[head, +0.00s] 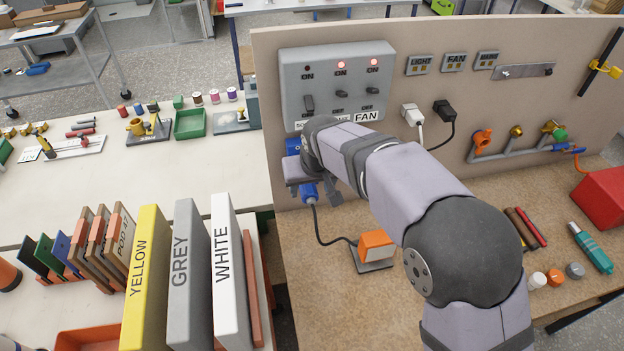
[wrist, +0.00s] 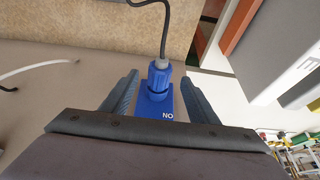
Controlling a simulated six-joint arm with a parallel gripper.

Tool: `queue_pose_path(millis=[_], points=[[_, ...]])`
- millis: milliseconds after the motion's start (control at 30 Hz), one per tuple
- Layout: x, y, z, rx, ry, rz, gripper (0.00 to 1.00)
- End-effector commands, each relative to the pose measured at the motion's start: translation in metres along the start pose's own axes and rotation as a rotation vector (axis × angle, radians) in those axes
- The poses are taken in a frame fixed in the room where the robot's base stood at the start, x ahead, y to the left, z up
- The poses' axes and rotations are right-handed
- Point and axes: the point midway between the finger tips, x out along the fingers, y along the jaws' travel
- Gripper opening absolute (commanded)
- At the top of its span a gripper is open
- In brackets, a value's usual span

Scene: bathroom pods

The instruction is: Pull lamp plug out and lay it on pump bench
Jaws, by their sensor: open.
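A blue plug (head: 309,192) with a dark cord sits in a blue socket (head: 293,146) on the beige panel. The cord runs down to an orange block-shaped device (head: 376,244) on a dark base, possibly the lamp. In the wrist view the blue plug (wrist: 158,77) stands between the fingers of my gripper (wrist: 158,88), which is open, with a gap visible on each side. A blue plate (wrist: 155,104) marked "NO" lies behind the plug; the rest of its label is hidden. In the head view my gripper (head: 322,190) is at the panel, partly hidden by my arm.
A grey switch box (head: 340,62) sits above my gripper. White (head: 412,114) and black (head: 444,110) plugs are to its right, then pipes with valves (head: 515,145). The brown bench (head: 320,300) has clear room at front left. Upright binders (head: 185,260) stand left.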

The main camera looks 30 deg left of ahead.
Motion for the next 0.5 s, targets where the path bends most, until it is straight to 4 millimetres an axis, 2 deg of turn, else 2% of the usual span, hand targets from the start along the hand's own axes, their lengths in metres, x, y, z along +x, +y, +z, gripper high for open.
queue_pose_path(millis=[300, 500], points=[[0.034, 0.000, 0.000, 0.000, -0.002, 0.000, 0.54], [0.043, 0.000, 0.000, 0.000, 0.000, 0.000, 0.54]])
